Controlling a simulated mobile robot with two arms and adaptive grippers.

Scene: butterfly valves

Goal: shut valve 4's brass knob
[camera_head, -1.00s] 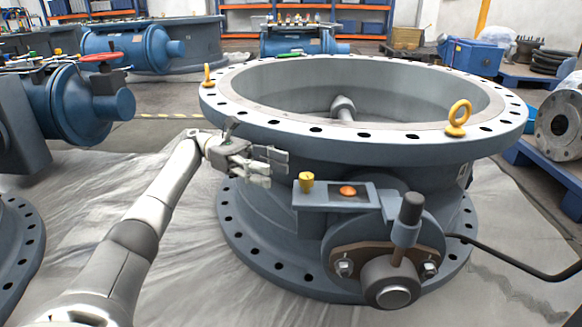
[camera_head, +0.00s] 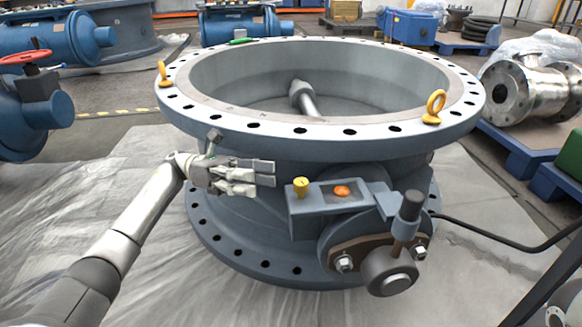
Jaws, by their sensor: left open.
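A large grey butterfly valve (camera_head: 330,146) stands upright on a plastic sheet in the middle of the head view. A small brass-yellow knob (camera_head: 301,187) sits on the left end of the grey bracket box on its front. An orange cap (camera_head: 342,191) is beside it on the same box. My left gripper (camera_head: 274,174) is open and empty, left of the brass knob and apart from it, with its fingers pointing right. No number is readable on the valve. My right gripper is not in view.
The valve's wide flange (camera_head: 325,136) rises behind the gripper, with yellow lifting eyes (camera_head: 434,107) on it. A dark vertical actuator stub (camera_head: 410,206) stands right of the box. A black cable (camera_head: 510,243) runs off right. Blue valves (camera_head: 72,45) stand at the back left.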

